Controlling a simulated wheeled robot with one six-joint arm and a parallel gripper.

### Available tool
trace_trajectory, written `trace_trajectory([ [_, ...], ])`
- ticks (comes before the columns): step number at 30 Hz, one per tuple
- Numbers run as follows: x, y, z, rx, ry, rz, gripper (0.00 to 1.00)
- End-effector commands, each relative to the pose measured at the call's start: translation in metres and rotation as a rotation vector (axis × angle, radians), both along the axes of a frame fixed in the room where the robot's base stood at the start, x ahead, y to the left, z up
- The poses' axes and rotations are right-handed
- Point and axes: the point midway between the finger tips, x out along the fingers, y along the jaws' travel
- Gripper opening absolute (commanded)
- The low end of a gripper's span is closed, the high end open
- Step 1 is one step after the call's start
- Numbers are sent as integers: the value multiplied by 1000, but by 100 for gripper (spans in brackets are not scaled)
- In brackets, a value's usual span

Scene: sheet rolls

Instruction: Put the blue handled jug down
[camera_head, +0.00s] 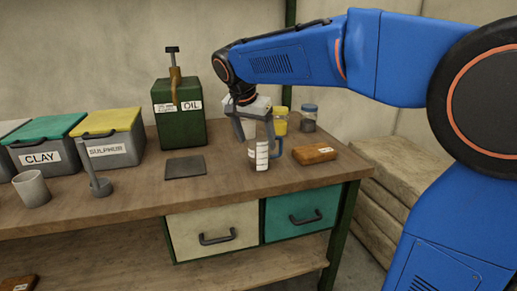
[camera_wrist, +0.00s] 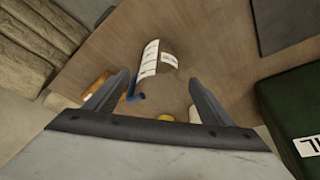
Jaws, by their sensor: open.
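The blue handled jug (camera_head: 261,156) stands upright on the workbench, a clear vessel with a white marked label and a blue handle on its right. It also shows in the wrist view (camera_wrist: 158,60), ahead of and between the fingertips. My gripper (camera_head: 257,140) is directly over the jug, pointing down, with its fingers spread apart. In the wrist view, my gripper (camera_wrist: 160,80) shows a finger on each side, with gaps to the jug. The jug's lower edge is partly hard to make out.
A brown block (camera_head: 314,153) lies close to the jug's right. The green oil can (camera_head: 180,125) and a dark flat plate (camera_head: 185,167) are to the left. The bench front is clear.

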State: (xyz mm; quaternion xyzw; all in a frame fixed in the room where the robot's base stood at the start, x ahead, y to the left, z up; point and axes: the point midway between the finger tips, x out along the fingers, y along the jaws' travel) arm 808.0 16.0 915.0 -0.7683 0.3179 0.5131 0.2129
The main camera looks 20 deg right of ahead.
Motion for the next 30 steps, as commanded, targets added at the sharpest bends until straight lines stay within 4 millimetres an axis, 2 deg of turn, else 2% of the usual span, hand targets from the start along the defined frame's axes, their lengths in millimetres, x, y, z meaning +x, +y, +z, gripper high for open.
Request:
trace_trajectory([
  [3,-6,7,21,0,-2,2,76],
  [9,-13,13,43,0,0,1,76],
  [15,-15,15,50,0,0,0,76],
  [20,-23,9,48,2,6,17,76],
  [23,-40,-3,43,8,15,61,76],
  [30,-101,-36,17,24,41,219,76],
])
